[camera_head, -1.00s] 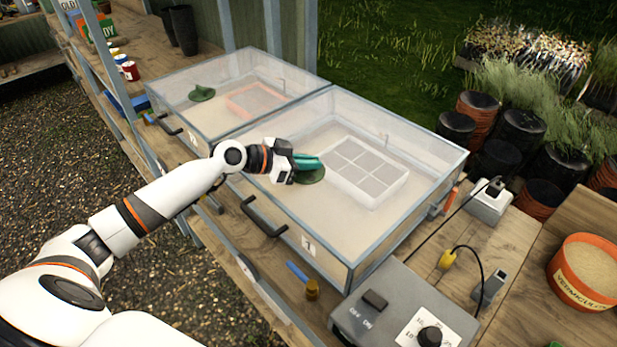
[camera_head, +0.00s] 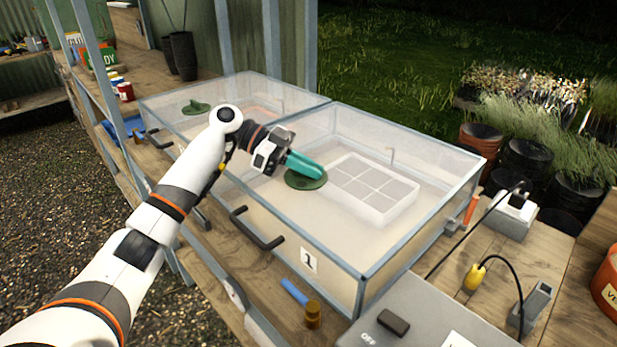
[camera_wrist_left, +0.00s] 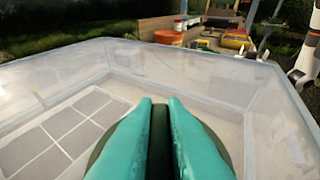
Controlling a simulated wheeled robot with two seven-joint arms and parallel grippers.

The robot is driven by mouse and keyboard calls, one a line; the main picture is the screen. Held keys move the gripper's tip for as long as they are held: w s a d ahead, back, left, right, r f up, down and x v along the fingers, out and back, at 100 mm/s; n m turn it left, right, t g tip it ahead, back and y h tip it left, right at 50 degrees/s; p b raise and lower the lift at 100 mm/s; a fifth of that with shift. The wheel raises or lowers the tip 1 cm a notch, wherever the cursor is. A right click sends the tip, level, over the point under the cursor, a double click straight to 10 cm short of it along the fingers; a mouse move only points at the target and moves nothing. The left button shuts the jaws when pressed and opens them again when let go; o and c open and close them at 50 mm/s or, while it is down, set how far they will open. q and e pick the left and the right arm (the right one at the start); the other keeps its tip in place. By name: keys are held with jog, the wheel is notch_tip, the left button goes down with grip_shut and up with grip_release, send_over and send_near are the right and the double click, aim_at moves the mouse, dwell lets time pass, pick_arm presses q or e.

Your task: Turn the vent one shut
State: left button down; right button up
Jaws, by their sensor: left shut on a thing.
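The vent (camera_head: 296,183) is a dark green disc on the clear lid of the box labelled 1 (camera_head: 309,260). My left gripper (camera_head: 318,170) has teal fingers and comes over the vent from the left. In the left wrist view the fingers (camera_wrist_left: 172,105) are closed on a dark upright part of the vent (camera_wrist_left: 159,140). The green disc (camera_wrist_left: 100,163) shows beside and beneath them. The fingers hide much of the disc, so its exact turn cannot be read. My right gripper is not in view.
A second clear-lidded box with its own green vent (camera_head: 195,107) stands behind on the left. A white divided tray (camera_head: 372,190) lies inside box 1. A grey control box (camera_head: 425,325) with cables nearby stands in front. The lid around the vent is clear.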

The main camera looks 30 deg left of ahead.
pick_arm(q)
jog(key=shift+r+m+g, duration=0.15)
jog(key=shift+m+g, duration=0.75)
jog(key=shift+g, duration=0.3)
jog(key=shift+m+g, duration=0.5)
jog(key=shift+g, duration=0.1)
jog(key=m+g+p, duration=0.2)
jog(key=p, duration=0.1)
jog(key=shift+s+r+g+y, duration=0.1)
jog(key=shift+g+y, duration=0.2)
jog(key=shift+m+g+p, duration=0.5)
jog(key=shift+m+p, duration=0.1)
jog(key=shift+p, duration=0.05)
jog(key=shift+f, duration=0.25)
jog(key=c, duration=1.5)
grip_release()
